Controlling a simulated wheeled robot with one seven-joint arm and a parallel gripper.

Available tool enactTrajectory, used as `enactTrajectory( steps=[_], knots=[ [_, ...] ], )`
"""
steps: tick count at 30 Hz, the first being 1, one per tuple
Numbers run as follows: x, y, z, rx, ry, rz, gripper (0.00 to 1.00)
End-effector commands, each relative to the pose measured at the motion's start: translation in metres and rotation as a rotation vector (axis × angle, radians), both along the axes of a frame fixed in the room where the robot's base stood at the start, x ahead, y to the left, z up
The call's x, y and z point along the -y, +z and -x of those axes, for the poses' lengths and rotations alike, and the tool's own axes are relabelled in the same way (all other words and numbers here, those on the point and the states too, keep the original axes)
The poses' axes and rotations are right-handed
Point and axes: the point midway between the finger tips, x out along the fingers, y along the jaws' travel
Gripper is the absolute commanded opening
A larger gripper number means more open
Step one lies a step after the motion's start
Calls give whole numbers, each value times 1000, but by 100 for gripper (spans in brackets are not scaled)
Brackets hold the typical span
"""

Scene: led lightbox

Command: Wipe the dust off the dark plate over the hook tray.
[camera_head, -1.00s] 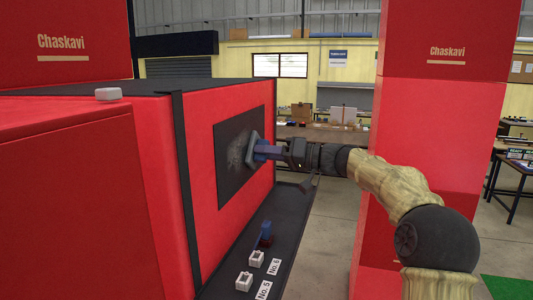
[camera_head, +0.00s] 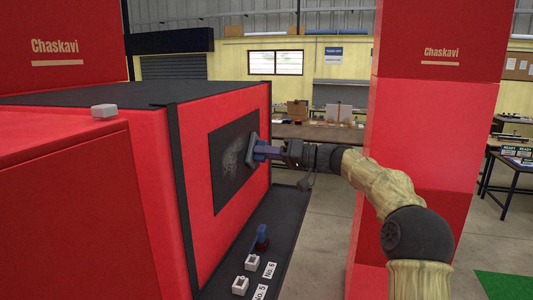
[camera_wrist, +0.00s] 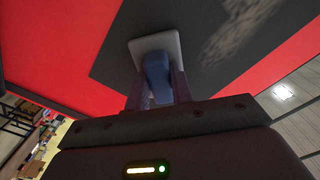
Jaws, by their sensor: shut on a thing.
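The dark plate (camera_head: 222,195) is set in the red side panel, with a pale dust patch (camera_head: 234,157) near its middle. In the wrist view the plate (camera_wrist: 112,62) fills the upper middle and a grey dust streak (camera_wrist: 238,30) lies to the upper right. My gripper (camera_head: 282,152) is shut on the blue handle (camera_wrist: 157,80) of a wiper with a grey pad (camera_wrist: 160,42). The pad is over the plate near its right edge, beside the dust; whether it touches the plate is unclear. The hook tray (camera_head: 232,266) runs below along the panel.
On the tray are two white holders, one near (camera_head: 240,285) and one farther (camera_head: 252,262), a blue object (camera_head: 260,236) and number labels (camera_head: 269,270). A red pillar (camera_head: 420,130) stands right, behind my arm. A pale block (camera_head: 104,110) lies on the red box at left.

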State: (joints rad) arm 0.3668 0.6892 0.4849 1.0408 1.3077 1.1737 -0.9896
Motion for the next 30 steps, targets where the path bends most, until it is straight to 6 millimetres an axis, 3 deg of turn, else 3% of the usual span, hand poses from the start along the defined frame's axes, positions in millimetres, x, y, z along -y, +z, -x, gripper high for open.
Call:
enactTrajectory(
  steps=[7, 17, 30],
  knots=[
    [0, 15, 1, 3, 2, -2, 0],
    [0, 14, 2, 3, 2, -1, 0],
    [-6, 11, 20, 3, 1, -1, 0]
  ],
)
